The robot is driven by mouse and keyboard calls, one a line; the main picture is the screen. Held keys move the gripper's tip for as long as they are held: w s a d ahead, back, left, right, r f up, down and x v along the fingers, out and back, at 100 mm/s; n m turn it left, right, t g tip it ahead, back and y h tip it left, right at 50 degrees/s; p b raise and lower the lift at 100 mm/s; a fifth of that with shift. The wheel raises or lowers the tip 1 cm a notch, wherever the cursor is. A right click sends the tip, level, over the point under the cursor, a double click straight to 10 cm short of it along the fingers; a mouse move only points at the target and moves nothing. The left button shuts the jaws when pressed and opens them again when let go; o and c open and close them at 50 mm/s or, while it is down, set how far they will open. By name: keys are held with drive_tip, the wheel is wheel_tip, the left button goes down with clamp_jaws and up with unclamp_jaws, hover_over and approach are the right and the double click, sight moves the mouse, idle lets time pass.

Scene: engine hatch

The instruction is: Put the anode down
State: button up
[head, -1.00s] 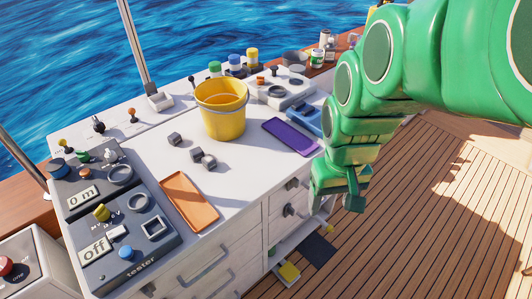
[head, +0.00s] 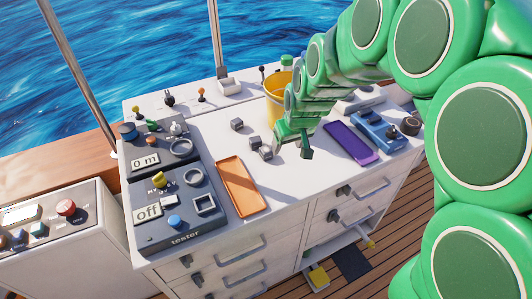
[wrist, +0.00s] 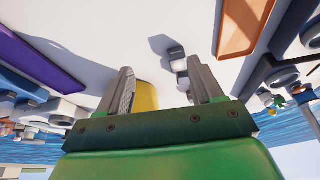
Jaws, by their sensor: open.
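Three small grey blocks lie on the white counter top (head: 215,135): one apart (head: 237,124) and two close together, a rear one (head: 254,143) and a front one (head: 265,154). I cannot tell from their look which, if any, is the anode. In the wrist view, grey blocks (wrist: 176,52) show beyond my fingers, partly hidden by the right finger. My gripper (head: 293,150) is over the counter, just right of the paired blocks. In the wrist view my gripper (wrist: 165,78) is open, with no object visible between its fingers.
A yellow bucket (head: 274,88) stands behind my gripper, partly hidden by my arm. An orange tray (head: 238,187) lies front left, a purple tray (head: 350,142) right. A grey tester panel (head: 183,228) is at left.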

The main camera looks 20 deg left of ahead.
approach(268, 153)
drive_tip(key=f, duration=0.2)
drive_tip(key=shift+n+y, duration=0.3)
drive_tip(key=shift+n, duration=0.1)
drive_tip(key=shift+w+x, duration=0.15)
drive_tip(key=shift+x, duration=1.8)
drive_tip(key=shift+w+x, duration=0.15)
drive_tip(key=shift+x, duration=1.85)
drive_tip(key=shift+r, duration=0.1)
clamp_jaws()
